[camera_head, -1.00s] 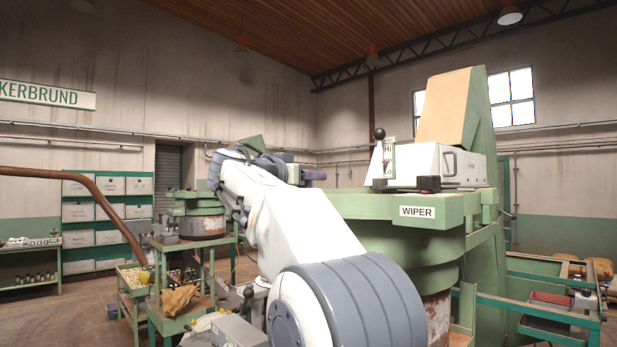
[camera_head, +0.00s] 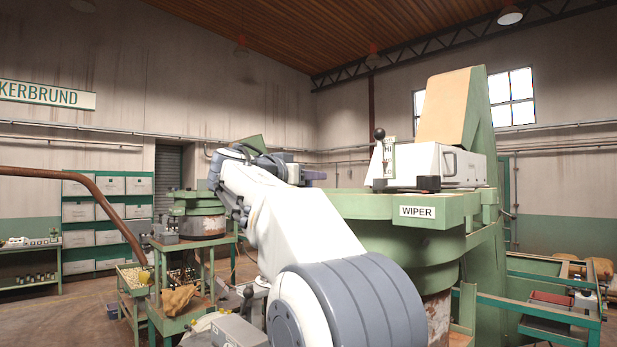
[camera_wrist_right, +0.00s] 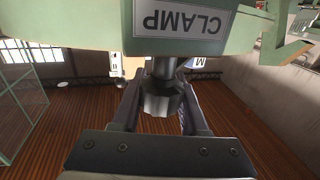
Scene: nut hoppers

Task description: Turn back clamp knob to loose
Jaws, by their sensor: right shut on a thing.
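The clamp knob (camera_wrist_right: 160,98) is a dark, faceted knob on a short stem, in the middle of the right wrist view. It sits beside a white CLAMP label (camera_wrist_right: 183,22) on a green machine part. My right gripper (camera_wrist_right: 161,108) is shut on the knob, with one finger on each side of it. In the head view my right gripper (camera_head: 313,176) is small and partly hidden at the far end of my white and grey arm. The knob cannot be made out there. I cannot read the knob's loose or tight setting. My left gripper is not in view.
The green machine with the WIPER label (camera_head: 417,212) fills the right of the head view, close to my right arm. A black-knobbed lever (camera_head: 380,135) stands on it. Green benches (camera_head: 190,245) with small parts stand left of the arm.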

